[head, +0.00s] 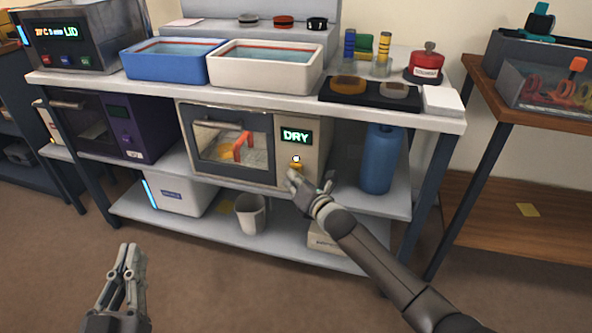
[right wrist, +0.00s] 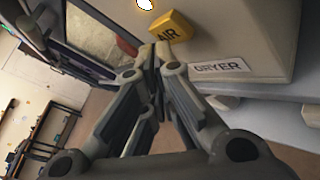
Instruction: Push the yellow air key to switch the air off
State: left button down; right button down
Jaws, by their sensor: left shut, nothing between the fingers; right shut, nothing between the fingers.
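The yellow air key (right wrist: 171,27) sits on the front of the dryer, marked "AIR", in the right wrist view. In the head view the key (head: 296,167) is a small yellow patch below the dryer's lit "DRY" display (head: 296,136). My right gripper (head: 292,177) is shut and empty, its tips just below the key. In the right wrist view the fingertips (right wrist: 158,50) are close under the key; I cannot tell whether they touch it. My left gripper (head: 130,250) is shut and empty, low in front of the bench, away from the dryer.
The dryer (head: 222,178) stands on the middle shelf, with a white round knob above the key. A blue bottle (head: 380,160) stands to its right, and a purple unit (head: 110,125) to its left. A grey bin (head: 250,213) and a white box (head: 185,195) are on the lower shelf.

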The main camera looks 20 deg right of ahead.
jog(key=shift+w+d, duration=0.1)
dwell(0.4)
jog(key=shift+w+d, duration=0.2)
jog(key=shift+w, duration=0.05)
pick_arm(q)
jog(key=shift+f, duration=0.2)
jog(key=shift+w+a+f+g+y+p, duration=0.15)
jog(key=shift+f+g+y+p, duration=0.3)
jog(key=shift+f+g, duration=0.95)
pick_arm(e)
jog(key=shift+s+a, duration=0.25)
jog(key=shift+s, duration=0.1)
pick_arm(q)
jog(key=shift+f+t, duration=0.25)
jog(key=shift+t, duration=0.05)
